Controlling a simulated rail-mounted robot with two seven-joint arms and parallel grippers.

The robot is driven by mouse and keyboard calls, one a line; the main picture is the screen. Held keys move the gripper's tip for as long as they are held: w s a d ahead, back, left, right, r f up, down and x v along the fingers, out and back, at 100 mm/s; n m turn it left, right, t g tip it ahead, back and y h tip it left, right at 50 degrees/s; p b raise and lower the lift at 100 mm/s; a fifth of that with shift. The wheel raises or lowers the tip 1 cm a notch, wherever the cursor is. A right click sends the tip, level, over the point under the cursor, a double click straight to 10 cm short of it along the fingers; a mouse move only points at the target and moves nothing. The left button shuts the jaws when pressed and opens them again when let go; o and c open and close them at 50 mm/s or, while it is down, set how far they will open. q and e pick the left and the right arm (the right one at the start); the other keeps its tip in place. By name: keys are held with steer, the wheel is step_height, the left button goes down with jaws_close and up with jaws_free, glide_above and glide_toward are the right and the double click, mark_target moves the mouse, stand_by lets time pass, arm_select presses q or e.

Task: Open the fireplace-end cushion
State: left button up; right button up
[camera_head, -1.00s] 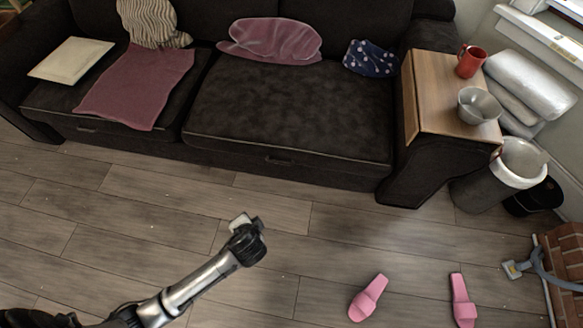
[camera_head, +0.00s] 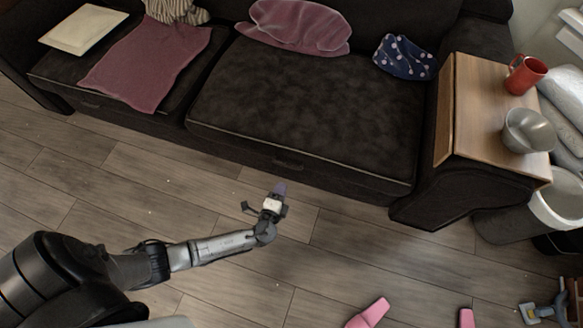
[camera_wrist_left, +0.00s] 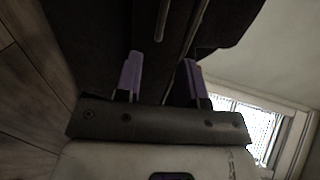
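The fireplace-end cushion (camera_head: 300,110) is the dark right-hand seat of the sofa. It lies flat, with a small handle (camera_head: 288,163) on the front panel below it. My left gripper (camera_head: 279,190) is in front of the sofa, just below that handle in the head view. In the left wrist view its two purple fingers (camera_wrist_left: 161,82) stand apart with nothing seen between them. Dark sofa surfaces and a pale narrow strip (camera_wrist_left: 163,20) lie beyond the fingers. I cannot tell whether anything touches. My right gripper is not in view.
A pink pillow (camera_head: 298,27) and a blue dotted cloth (camera_head: 404,58) lie at the seat's back.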

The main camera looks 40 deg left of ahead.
mark_target(292, 167)
arm_select(q)
steer(key=b+x, duration=0.4)
steer(key=x, duration=0.8)
steer(key=shift+d+r, duration=0.1)
steer(key=shift+r, duration=0.05)
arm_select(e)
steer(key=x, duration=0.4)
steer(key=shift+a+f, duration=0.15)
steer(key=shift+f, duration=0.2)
arm_select(q)
steer(key=shift+s, duration=0.1)
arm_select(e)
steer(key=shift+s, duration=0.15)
arm_select(q)
jaws_close()
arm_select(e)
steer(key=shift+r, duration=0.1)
